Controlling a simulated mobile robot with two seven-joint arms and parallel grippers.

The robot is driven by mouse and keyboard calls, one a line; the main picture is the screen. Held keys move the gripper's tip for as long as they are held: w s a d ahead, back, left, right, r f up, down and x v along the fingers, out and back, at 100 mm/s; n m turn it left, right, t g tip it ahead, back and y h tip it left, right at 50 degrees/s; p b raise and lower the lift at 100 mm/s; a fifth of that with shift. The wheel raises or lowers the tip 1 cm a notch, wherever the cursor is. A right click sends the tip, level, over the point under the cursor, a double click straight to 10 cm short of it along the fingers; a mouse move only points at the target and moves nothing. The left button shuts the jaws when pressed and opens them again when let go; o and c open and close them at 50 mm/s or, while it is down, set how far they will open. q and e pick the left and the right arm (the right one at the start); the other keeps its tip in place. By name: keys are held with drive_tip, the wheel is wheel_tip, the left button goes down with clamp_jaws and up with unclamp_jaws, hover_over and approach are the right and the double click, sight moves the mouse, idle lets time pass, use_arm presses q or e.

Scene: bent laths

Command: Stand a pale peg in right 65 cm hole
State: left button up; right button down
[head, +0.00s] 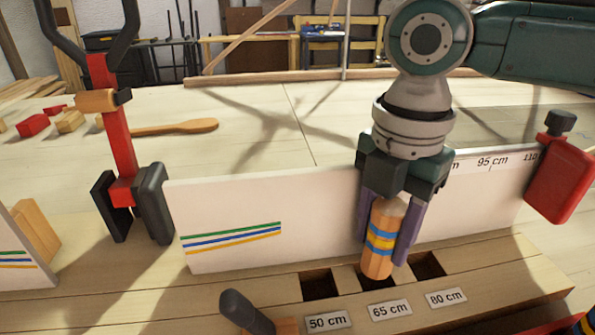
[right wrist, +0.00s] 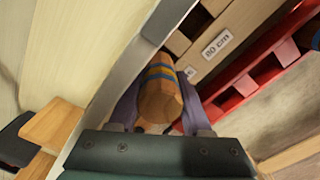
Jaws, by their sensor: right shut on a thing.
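My right gripper (head: 388,240) points down and is shut on a wooden peg (head: 377,262) with yellow and blue bands. The peg is nearly upright, slightly tilted, its lower end over the 65 cm hole (head: 392,284) and covering most of it. I cannot tell whether its tip is inside or just above the hole. The right wrist view shows the peg (right wrist: 160,98) between the fingers (right wrist: 158,115). The 50 cm hole (head: 318,285) and 80 cm hole (head: 428,264) look empty on either side. My left gripper is not in view.
A white board (head: 235,205) stands right behind the holes. A red clamp (head: 122,150) rises at left and another red clamp (head: 562,175) is at right. A dark handle (head: 245,310) sticks up near the 50 cm label. A wooden spoon (head: 175,128) lies behind.

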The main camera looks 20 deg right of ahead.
sight(390, 205)
drive_tip(key=shift+f, duration=0.65)
drive_tip(key=c, duration=0.5)
unclamp_jaws()
drive_tip(key=shift+o, duration=1.2)
wheel_tip(390, 205, up, 6)
drive_tip(key=p, duration=0.5)
drive_tip(key=shift+f+p, duration=0.1)
drive_tip(key=shift+p, duration=0.3)
wheel_tip(390, 205, up, 4)
drive_tip(key=p, duration=0.4)
drive_tip(key=shift+w+f, duration=0.1)
drive_tip(key=shift+f, duration=0.1)
drive_tip(key=shift+f, duration=0.1)
